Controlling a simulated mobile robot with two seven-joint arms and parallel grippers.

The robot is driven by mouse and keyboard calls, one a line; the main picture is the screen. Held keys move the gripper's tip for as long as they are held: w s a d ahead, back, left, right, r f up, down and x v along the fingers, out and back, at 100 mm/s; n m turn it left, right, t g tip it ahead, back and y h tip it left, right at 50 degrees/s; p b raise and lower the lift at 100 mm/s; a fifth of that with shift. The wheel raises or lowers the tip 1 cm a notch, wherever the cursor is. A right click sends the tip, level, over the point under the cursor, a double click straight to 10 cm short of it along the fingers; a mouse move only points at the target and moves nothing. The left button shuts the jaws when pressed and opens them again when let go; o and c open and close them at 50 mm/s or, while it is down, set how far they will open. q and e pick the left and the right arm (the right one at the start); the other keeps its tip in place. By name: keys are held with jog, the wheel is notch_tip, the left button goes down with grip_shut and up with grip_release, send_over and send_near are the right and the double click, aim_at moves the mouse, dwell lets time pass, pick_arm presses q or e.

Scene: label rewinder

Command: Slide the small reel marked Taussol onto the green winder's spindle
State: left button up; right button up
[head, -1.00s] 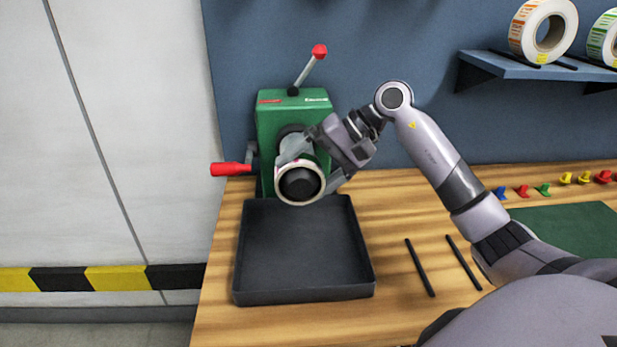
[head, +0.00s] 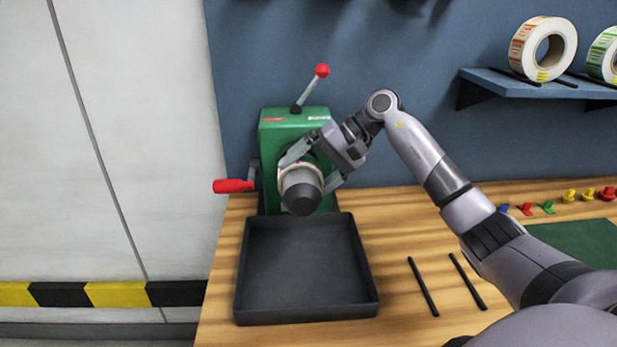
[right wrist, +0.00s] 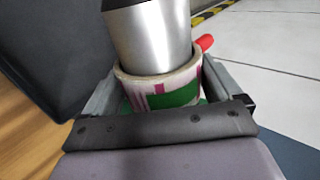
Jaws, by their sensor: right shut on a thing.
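The small reel (head: 284,176) is around the spindle (head: 300,180) of the green winder (head: 294,122), close to the winder's front face. In the right wrist view the reel (right wrist: 165,90) shows a pale rim and a white, pink and green side; its name is not legible. The silver spindle (right wrist: 150,38) runs through its bore and sticks out well beyond it. My right gripper (head: 308,172) is shut on the reel, one finger on each side. The spindle's dark end faces the head camera. My left gripper is not in view.
A black tray (head: 238,285) stands below the spindle. The winder has a red-handled crank (head: 233,186) at left and a red-knobbed lever (head: 321,71) on top. Two black rods (head: 424,287) lie right of the tray. Larger reels (head: 543,48) stand on a wall shelf (head: 520,83).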

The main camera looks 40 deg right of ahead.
jog(key=shift+w+d, duration=0.35)
jog(key=shift+w, duration=0.25)
jog(key=shift+w+d, duration=0.35)
jog(key=shift+w, duration=0.2)
jog(key=o, duration=0.7)
jog(key=shift+o, duration=0.2)
jog(key=p+v, duration=0.1)
jog(key=v, duration=0.6)
dwell(0.3)
